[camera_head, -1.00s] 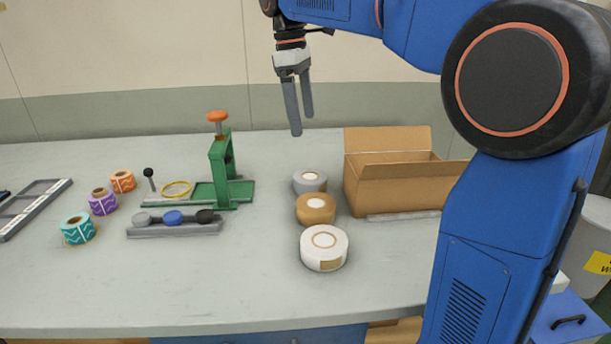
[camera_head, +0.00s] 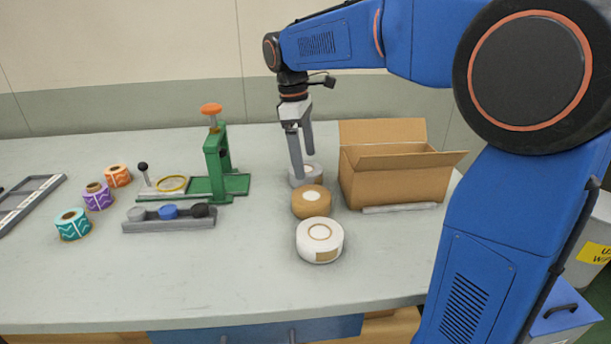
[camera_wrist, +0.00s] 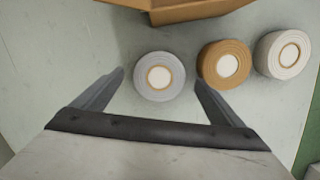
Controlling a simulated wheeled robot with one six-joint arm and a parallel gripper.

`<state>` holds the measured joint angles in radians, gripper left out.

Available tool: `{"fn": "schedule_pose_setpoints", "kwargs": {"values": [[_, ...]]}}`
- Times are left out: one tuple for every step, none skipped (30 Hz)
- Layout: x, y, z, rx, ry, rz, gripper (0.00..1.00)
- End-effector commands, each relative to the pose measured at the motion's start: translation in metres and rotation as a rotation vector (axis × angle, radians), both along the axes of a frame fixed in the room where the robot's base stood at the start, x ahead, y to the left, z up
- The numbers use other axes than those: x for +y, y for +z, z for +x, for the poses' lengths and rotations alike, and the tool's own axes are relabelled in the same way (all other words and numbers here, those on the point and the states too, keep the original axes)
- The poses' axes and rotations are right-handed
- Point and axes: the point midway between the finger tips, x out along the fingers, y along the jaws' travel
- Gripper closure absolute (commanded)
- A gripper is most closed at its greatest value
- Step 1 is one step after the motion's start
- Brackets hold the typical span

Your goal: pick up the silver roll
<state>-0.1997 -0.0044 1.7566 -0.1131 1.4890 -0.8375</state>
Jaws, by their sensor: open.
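The silver roll (camera_head: 301,178) lies flat at the back of a row of three rolls on the table, partly hidden behind my gripper's fingers in the head view. In the wrist view the silver roll (camera_wrist: 159,77) sits between and a little beyond the two fingertips. My gripper (camera_head: 304,165) is open and points down above the roll. In the wrist view my gripper (camera_wrist: 159,77) shows a finger on each side of the roll, with a gap on both sides. I cannot tell the exact height of the fingertips over the table.
A tan roll (camera_head: 311,202) and a white roll (camera_head: 320,240) stand in front of the silver one. An open cardboard box (camera_head: 390,185) is close on the right. A green press (camera_head: 214,165) and a grey holder (camera_head: 170,224) are left. The front table is clear.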

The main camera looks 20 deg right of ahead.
Motion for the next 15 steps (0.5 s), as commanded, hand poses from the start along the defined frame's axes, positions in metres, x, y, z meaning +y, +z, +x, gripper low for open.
{"fn": "schedule_pose_setpoints", "kwargs": {"values": [[0.0,-0.007,0.0,0.003,0.0,-0.001,0.08],[0.0,-0.012,0.0,0.002,0.001,0.0,0.08],[0.0,-0.018,0.0,0.003,0.001,-0.001,0.08],[0.0,-0.022,0.0,0.003,0.001,-0.001,0.08],[0.0,-0.026,0.0,0.001,0.0,0.0,0.08],[-0.001,-0.03,0.0,0.002,0.0,0.0,0.08],[-0.002,-0.034,-0.001,0.003,0.0,-0.001,0.08],[-0.002,-0.036,-0.001,0.001,0.0,0.0,0.08],[-0.002,-0.039,-0.001,0.0,0.0,0.0,0.08],[-0.002,-0.04,-0.001,0.0,0.0,0.0,0.08],[-0.003,-0.041,-0.001,0.0,0.0,0.0,0.08],[-0.003,-0.042,-0.001,0.0,0.0,0.0,0.08],[-0.003,-0.043,-0.001,0.0,0.0,0.0,0.08],[-0.003,-0.043,-0.001,0.0,0.0,0.0,0.08],[-0.003,-0.043,-0.001,0.0,0.0,0.0,0.08]]}}
